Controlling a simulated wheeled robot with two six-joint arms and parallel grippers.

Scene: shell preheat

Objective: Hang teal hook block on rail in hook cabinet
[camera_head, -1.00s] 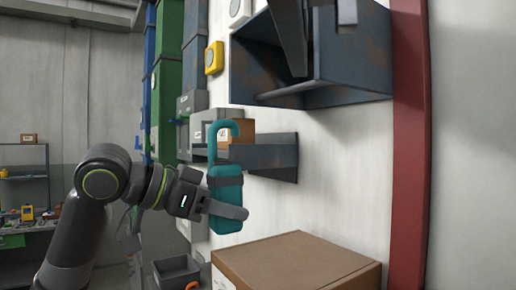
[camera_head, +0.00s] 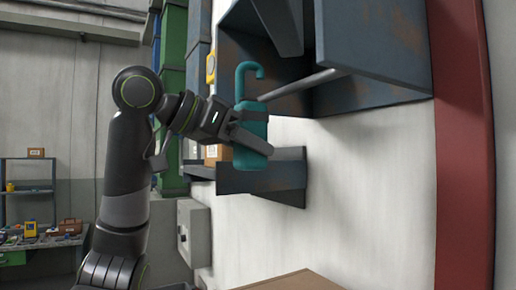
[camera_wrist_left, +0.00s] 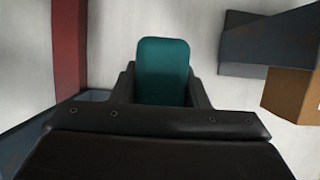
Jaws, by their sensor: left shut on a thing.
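The teal hook block (camera_head: 251,121) is upright, with its curved hook (camera_head: 250,70) at the top. My left gripper (camera_head: 250,140) is shut on the block's body and holds it in the air. The block also shows between the fingers in the left wrist view (camera_wrist_left: 163,70). The hook cabinet (camera_head: 375,60) is a dark blue-grey open box on the wall, right of the block. Its grey rail (camera_head: 300,84) slants left, ending close beside the block below the hook's curve. I cannot tell if they touch. My right gripper is not in view.
A dark shelf (camera_head: 285,178) with a small cardboard box (camera_head: 212,153) juts from the wall below the block. A larger cardboard box (camera_head: 300,281) lies at the bottom. A red post (camera_head: 462,150) stands at right. Green bins (camera_head: 172,90) are behind my arm.

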